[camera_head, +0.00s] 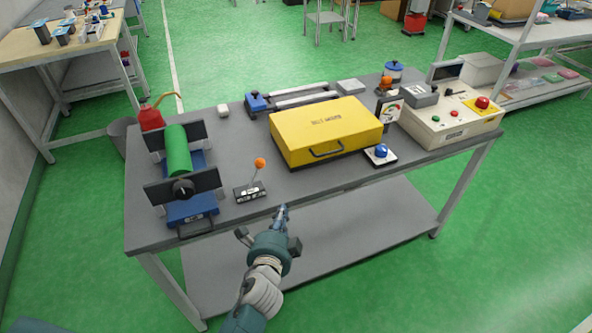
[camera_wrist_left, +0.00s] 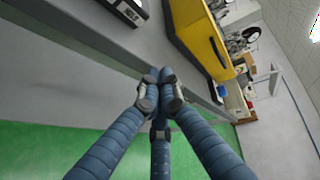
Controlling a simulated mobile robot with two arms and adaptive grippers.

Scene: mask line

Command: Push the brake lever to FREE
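The brake lever (camera_head: 260,164) is a thin rod with an orange ball knob, tilted slightly to the right. It rises from a small black base (camera_head: 250,191) with white labels near the table's front edge. The labels are too small to read. Part of the base shows at the top of the left wrist view (camera_wrist_left: 127,11); the knob is outside that view. My left gripper (camera_head: 281,214) is at the table's front edge, nearer and to the right of the lever, apart from it. Its three fingers meet at the tips (camera_wrist_left: 160,87), shut with nothing visible between them. My right gripper is not in view.
Left of the lever stands a blue fixture (camera_head: 191,209) with a green roll (camera_head: 178,150). A yellow case (camera_head: 325,130) lies right and behind. A blue knob box (camera_head: 380,154) and a control box (camera_head: 452,122) are farther right. The grey tabletop (camera_head: 300,180) around the lever is clear.

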